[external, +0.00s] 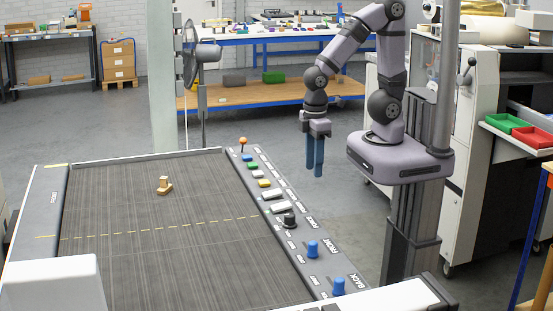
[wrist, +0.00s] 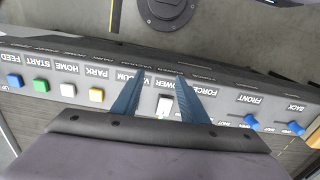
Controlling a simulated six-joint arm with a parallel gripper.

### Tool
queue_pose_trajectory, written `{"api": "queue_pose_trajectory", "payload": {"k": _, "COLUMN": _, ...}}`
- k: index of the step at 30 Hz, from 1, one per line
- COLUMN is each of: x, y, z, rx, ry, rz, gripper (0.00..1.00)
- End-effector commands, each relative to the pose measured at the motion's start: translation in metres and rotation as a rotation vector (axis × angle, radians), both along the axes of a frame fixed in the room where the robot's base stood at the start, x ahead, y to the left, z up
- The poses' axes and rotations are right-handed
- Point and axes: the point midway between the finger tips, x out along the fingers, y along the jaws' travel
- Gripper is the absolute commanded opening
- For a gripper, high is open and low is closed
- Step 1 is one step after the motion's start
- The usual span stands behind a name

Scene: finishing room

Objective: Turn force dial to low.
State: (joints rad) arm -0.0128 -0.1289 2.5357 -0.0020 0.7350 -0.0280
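The force dial (external: 290,220) is a black round knob on the control panel (external: 262,205) along the right side of the machine bed, between a white rocker switch and the front blue knob. I cannot read its setting. In the wrist view the FORCE label (wrist: 205,88) shows upside down, and the dial seems hidden behind my right finger. My gripper (external: 315,172) points down, above and apart from the panel. Its two blue fingers are apart with nothing held, as the wrist view of the gripper (wrist: 160,74) shows. The white rocker switch (wrist: 165,104) shows between the fingers.
The panel also carries blue knobs for front (external: 312,249) and back (external: 338,286), and blue, green, white and yellow buttons. An orange-topped lever (external: 243,141) stands at its far end. A small wooden piece (external: 164,186) sits on the bed. Space around my gripper looks clear.

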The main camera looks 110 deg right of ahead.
Motion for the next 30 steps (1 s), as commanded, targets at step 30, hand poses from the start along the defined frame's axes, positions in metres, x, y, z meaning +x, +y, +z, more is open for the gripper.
{"api": "queue_pose_trajectory", "payload": {"k": 30, "x": 0.112, "y": 0.127, "z": -0.007, "rx": -0.020, "ry": -0.011, "rz": 1.059, "gripper": 0.43}}
